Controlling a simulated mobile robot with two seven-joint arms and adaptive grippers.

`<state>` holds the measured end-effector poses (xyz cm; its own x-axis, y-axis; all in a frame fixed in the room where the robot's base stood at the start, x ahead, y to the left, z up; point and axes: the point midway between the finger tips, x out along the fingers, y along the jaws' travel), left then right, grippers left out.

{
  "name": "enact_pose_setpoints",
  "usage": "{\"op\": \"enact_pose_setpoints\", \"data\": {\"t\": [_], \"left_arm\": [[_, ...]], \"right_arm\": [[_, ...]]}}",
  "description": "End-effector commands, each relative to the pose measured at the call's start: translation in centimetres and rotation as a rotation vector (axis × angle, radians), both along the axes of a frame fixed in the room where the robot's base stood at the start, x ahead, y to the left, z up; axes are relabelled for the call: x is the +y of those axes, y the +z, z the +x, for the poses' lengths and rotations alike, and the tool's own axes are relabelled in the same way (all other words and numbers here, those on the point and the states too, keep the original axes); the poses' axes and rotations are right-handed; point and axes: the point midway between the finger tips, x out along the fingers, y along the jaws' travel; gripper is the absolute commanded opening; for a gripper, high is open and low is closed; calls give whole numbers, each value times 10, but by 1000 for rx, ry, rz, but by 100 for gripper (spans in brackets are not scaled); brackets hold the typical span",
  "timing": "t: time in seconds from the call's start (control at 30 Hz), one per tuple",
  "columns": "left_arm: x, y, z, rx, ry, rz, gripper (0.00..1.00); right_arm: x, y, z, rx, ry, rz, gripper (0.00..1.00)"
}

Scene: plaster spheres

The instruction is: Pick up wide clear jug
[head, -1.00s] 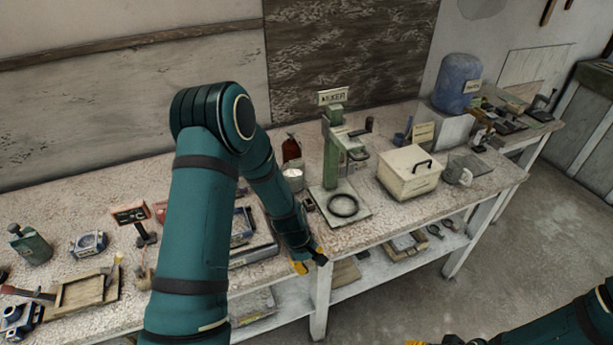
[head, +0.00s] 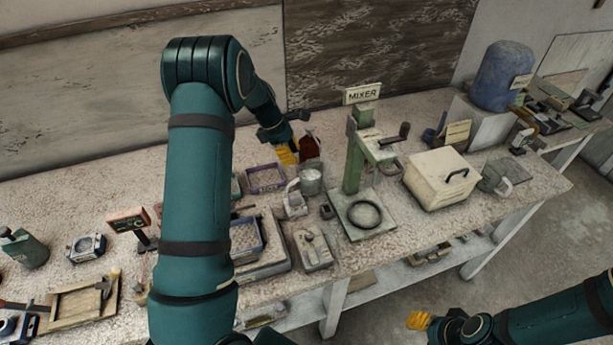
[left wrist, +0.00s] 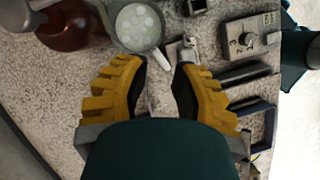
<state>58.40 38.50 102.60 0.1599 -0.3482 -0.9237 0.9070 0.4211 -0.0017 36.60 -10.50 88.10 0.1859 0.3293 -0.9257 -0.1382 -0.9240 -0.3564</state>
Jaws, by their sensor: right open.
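A round, see-through container (head: 311,180) with pale round pieces inside, which looks like the wide clear jug, stands on the workbench left of the mixer. In the left wrist view the container (left wrist: 138,26) is seen from above, just beyond my left fingertips. My left gripper (head: 287,155) is open and empty, behind and to the left of the container in the head view. In the left wrist view my left gripper (left wrist: 157,80) has a clear gap between its yellow fingers. My right gripper (head: 419,321) is open, low at the right, away from the bench.
A red-brown bottle (head: 309,146) stands close behind the container, near my left gripper. The green mixer (head: 355,165) stands to its right, with a cream lidded box (head: 440,180) beyond. A purple-edged tray (head: 265,179) and a grey switch box (head: 313,246) are nearby.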

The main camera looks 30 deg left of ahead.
Motion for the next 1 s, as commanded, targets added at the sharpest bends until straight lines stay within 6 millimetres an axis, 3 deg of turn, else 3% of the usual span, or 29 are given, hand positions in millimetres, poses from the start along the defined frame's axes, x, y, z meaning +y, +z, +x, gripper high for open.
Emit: {"op": "enact_pose_setpoints", "data": {"t": [0.33, 0.67, 1.0], "left_arm": [[-22, -58, 9, 3, -2, -1, 24], [-30, -82, 14, 2, -1, -1, 24], [-42, -122, 23, 0, -2, 0, 24]], "right_arm": [[0, -3, 0, 1, -1, -1, 47], [0, -4, 0, 1, -1, -1, 47], [0, -3, 0, 0, 0, -1, 47]]}}
